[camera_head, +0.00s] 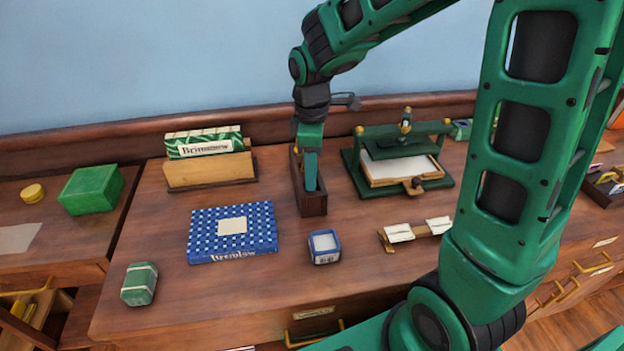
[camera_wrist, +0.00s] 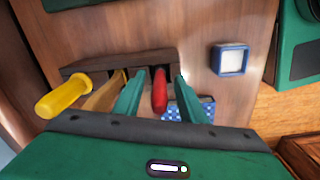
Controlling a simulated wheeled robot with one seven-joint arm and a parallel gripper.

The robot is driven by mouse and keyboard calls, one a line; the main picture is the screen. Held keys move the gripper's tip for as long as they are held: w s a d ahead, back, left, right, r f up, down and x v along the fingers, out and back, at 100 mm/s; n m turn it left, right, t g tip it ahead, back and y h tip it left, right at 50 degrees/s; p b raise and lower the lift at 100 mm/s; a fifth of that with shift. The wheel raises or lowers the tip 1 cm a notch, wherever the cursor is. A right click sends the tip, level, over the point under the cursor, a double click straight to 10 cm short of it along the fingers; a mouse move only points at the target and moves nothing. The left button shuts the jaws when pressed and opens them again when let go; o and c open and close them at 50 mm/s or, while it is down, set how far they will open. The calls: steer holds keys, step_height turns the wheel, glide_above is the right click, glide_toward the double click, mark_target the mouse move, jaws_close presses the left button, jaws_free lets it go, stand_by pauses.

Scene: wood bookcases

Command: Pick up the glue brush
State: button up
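A narrow dark wooden box (camera_head: 313,204) stands on the desk; in the wrist view its edge (camera_wrist: 120,62) runs across the picture. It holds a tool with a red handle (camera_wrist: 160,92) and one with a thick yellow handle (camera_wrist: 62,97), beside a tan piece (camera_wrist: 104,94). I cannot tell which of these is the glue brush; no bristles show. My gripper (camera_wrist: 160,80) is open, its green fingers on either side of the red handle with gaps visible. In the head view my gripper (camera_head: 310,187) reaches down into the box, and the tools are hidden.
A green press (camera_head: 402,165) stands close right of the box and a wooden card holder (camera_head: 210,170) left. A blue checked box (camera_head: 232,232) and a small blue-rimmed container (camera_head: 324,247) lie in front.

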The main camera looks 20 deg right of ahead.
steer(key=shift+c, duration=0.2)
jaws_close()
steer(key=shift+r, duration=0.15)
step_height(320, 180, up, 10)
steer(key=shift+f, duration=0.1)
